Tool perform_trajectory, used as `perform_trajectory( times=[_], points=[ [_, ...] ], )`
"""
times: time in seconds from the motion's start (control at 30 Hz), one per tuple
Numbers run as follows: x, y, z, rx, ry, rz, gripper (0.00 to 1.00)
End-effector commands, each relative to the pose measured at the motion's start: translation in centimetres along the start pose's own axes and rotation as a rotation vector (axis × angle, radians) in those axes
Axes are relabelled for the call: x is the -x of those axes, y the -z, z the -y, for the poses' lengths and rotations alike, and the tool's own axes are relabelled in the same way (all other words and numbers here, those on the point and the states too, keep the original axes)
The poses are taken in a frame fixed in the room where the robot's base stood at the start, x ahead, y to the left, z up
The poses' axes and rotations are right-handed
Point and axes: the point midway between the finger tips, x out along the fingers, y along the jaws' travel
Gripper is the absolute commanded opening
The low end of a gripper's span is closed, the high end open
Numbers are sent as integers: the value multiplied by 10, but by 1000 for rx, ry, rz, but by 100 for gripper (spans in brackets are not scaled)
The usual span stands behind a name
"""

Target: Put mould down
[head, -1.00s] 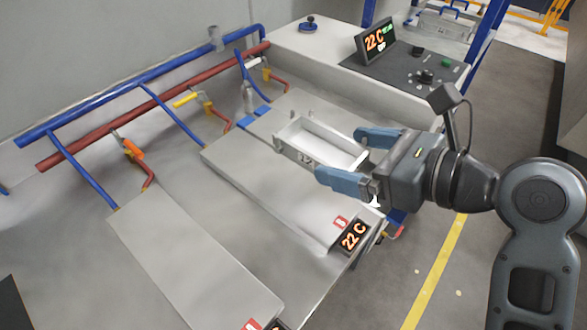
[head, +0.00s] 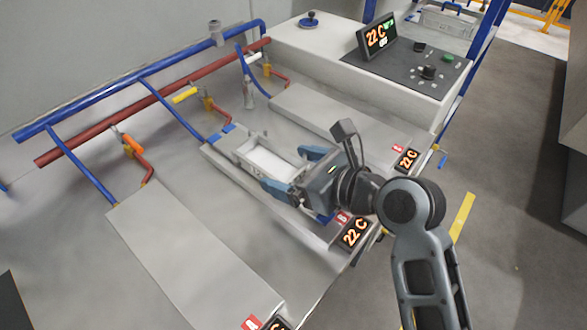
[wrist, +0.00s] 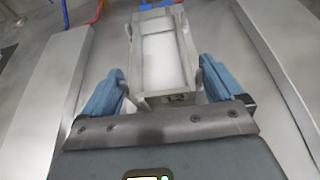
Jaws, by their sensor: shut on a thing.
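The mould is a pale grey open rectangular box (head: 272,160) with a white inside. It is over the middle plate (head: 306,228), the one with a red B tag. My gripper (head: 286,170) has a blue finger along each long side of the mould and is shut on it. In the wrist view the mould (wrist: 161,62) lies lengthwise ahead of the gripper (wrist: 160,85), roughly parallel to the plates. I cannot tell whether its underside touches the plate.
A left plate (head: 190,255) and a right plate (head: 335,125) lie bare on either side. Blue pipe (head: 150,82) and red pipe (head: 150,99) run behind, with valve branches. A control console (head: 400,75) stands at the back right. A 22 C display (head: 354,232) sits at the middle plate's front end.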

Motion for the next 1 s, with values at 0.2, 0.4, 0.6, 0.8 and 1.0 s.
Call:
perform_trajectory(
  times=[0.2,0.4,0.6,0.8,1.0],
  points=[
    [-1,1,0,2,1,6,31],
    [-2,4,0,2,1,5,31],
    [-2,5,0,1,0,1,100],
    [2,3,1,0,2,1,100],
    [35,3,1,0,3,2,100]
  ],
)
